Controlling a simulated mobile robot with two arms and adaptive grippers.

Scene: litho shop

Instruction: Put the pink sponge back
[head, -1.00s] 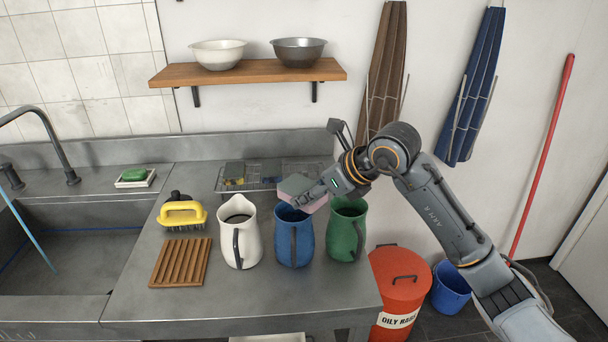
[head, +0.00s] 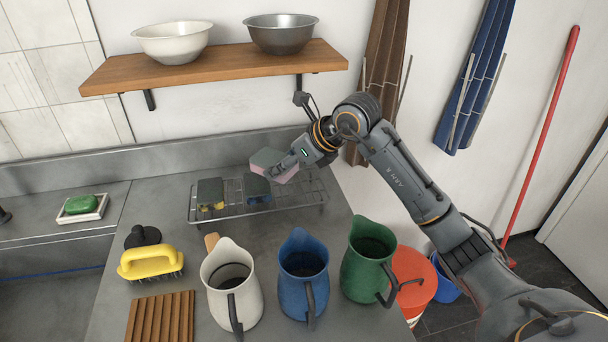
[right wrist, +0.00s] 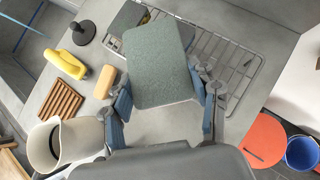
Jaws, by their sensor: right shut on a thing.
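The pink sponge, with a grey-green scouring top (head: 268,157), is in my right gripper (head: 293,165), held over the right part of the wire rack (head: 290,202). In the right wrist view the scouring face of the pink sponge (right wrist: 160,65) fills the space between the fingers of my right gripper (right wrist: 167,95), hiding part of the rack (right wrist: 238,65). A yellow sponge (head: 208,195) and a blue sponge (head: 257,190), both dark-topped, stand on the rack left of the pink sponge. The right end of the rack looks bare. My left gripper is out of view.
White (head: 231,285), blue (head: 303,272) and green (head: 367,258) jugs stand in front of the rack. A yellow brush (head: 150,260) and a slatted wooden board (head: 160,318) lie at left. A wooden shelf (head: 220,65) with two bowls hangs above.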

